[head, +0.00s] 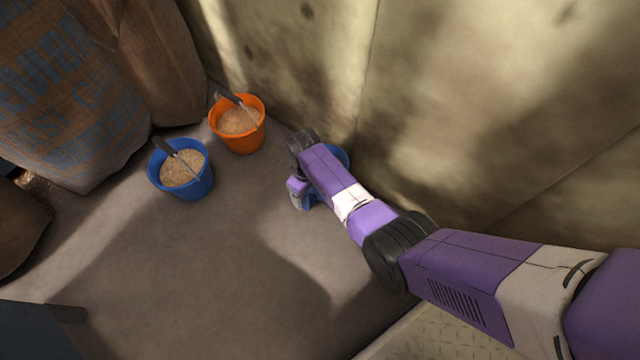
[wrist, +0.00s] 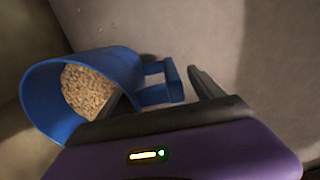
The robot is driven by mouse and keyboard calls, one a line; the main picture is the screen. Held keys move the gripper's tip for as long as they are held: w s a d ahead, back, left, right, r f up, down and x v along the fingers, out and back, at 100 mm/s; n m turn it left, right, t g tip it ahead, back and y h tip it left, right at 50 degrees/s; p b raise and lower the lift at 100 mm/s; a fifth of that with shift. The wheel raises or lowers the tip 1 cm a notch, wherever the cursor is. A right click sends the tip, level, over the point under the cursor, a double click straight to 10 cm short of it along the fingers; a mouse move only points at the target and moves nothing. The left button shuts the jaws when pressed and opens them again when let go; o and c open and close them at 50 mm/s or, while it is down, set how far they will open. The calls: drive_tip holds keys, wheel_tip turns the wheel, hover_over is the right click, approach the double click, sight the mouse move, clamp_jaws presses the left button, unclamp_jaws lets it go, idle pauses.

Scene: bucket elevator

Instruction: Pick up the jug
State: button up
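The jug is blue with grain inside. In the wrist view the jug (wrist: 103,62) is at the left, its mouth toward the camera and its handle (wrist: 172,82) pointing right. My gripper (wrist: 156,82) is open, with the handle between its two dark fingers. The right finger stands apart from the handle. The left finger overlaps the jug's mouth; I cannot tell whether it is inside or touches the wall. In the head view my arm hides most of the jug (head: 342,155), and only blue bits show around my gripper (head: 303,201).
A blue bucket (head: 196,190) and an orange bucket (head: 247,143), both holding grain, stand on the floor to the left. Large sacks (head: 75,105) are at the far left. A stained wall (head: 480,110) rises close behind the jug. The floor in front is clear.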

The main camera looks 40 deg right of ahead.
clamp_jaws()
drive_tip(key=shift+r, duration=0.1)
drive_tip(key=shift+r, duration=0.1)
wheel_tip(320, 180, up, 20)
drive_tip(key=p, duration=1.2)
drive_tip(key=shift+w, duration=0.1)
